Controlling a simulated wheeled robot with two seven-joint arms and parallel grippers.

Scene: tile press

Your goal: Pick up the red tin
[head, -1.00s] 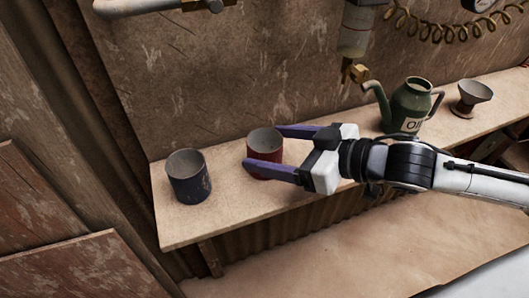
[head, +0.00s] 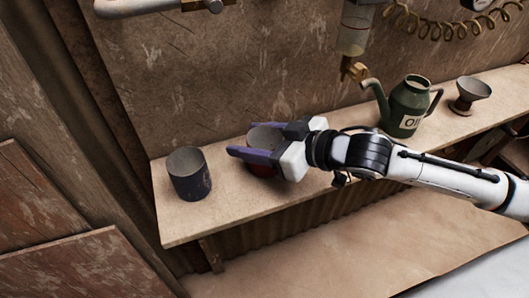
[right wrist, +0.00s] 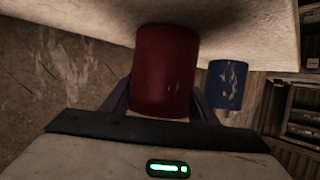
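The red tin (head: 262,170) stands upright on the wooden shelf, its open grey mouth facing up. My right gripper (head: 241,140) has come in from the right, with one purple finger in front of the tin and one behind it. The fingers look open around the tin, and no firm grip shows. In the right wrist view the red tin (right wrist: 166,70) fills the middle, with the fingers to either side and their tips partly hidden. My left gripper is not in view.
A dark blue tin (head: 189,178) stands left of the red tin; it also shows in the right wrist view (right wrist: 228,84). A green oil can (head: 407,108) and a funnel (head: 470,95) stand farther right on the shelf (head: 220,215). A wall (head: 200,80) rises behind.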

